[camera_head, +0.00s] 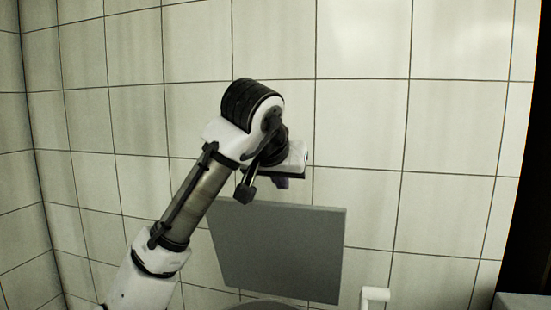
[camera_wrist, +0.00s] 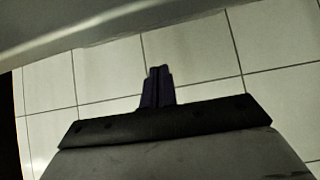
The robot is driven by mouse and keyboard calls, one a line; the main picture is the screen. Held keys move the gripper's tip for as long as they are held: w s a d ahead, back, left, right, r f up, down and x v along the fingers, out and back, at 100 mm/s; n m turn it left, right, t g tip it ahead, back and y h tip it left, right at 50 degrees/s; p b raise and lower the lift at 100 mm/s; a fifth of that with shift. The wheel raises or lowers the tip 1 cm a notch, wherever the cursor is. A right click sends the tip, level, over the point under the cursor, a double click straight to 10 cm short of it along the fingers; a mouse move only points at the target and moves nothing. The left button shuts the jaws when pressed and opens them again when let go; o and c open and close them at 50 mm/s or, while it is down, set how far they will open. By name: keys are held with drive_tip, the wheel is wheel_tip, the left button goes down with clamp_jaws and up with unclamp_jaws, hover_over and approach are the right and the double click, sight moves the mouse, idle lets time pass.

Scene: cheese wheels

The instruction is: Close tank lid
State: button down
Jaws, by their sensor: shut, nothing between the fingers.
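The tank lid appears to be the flat grey panel (camera_head: 280,252) standing upright, slightly tilted, in front of the tiled wall in the head view. My gripper (camera_head: 282,183) is just above the panel's top edge, near its middle. Whether it touches the panel I cannot tell. In the wrist view my gripper (camera_wrist: 158,72) shows dark fingers shut together with nothing between them. A grey surface (camera_wrist: 95,25) crosses the top of the wrist view beyond the fingertips; it may be the lid. The tank itself is mostly out of view.
A white tiled wall (camera_head: 360,130) stands close behind. A dark grey curved edge (camera_head: 265,304) shows below the panel. A white post-like fitting (camera_head: 375,294) is to its right. A grey ledge (camera_head: 522,301) and a dark upright strip (camera_head: 530,200) lie at far right.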

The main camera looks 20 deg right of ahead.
drive_tip(key=shift+s+a+f+p, duration=0.25)
drive_tip(key=shift+s+a+f, duration=0.15)
drive_tip(key=shift+s+f, duration=0.25)
drive_tip(key=shift+s+a+f+p, duration=0.2)
drive_tip(key=shift+s+a+f, duration=0.2)
drive_tip(key=shift+s+f, duration=0.15)
drive_tip(key=shift+a+f, duration=0.1)
drive_tip(key=shift+f, duration=0.05)
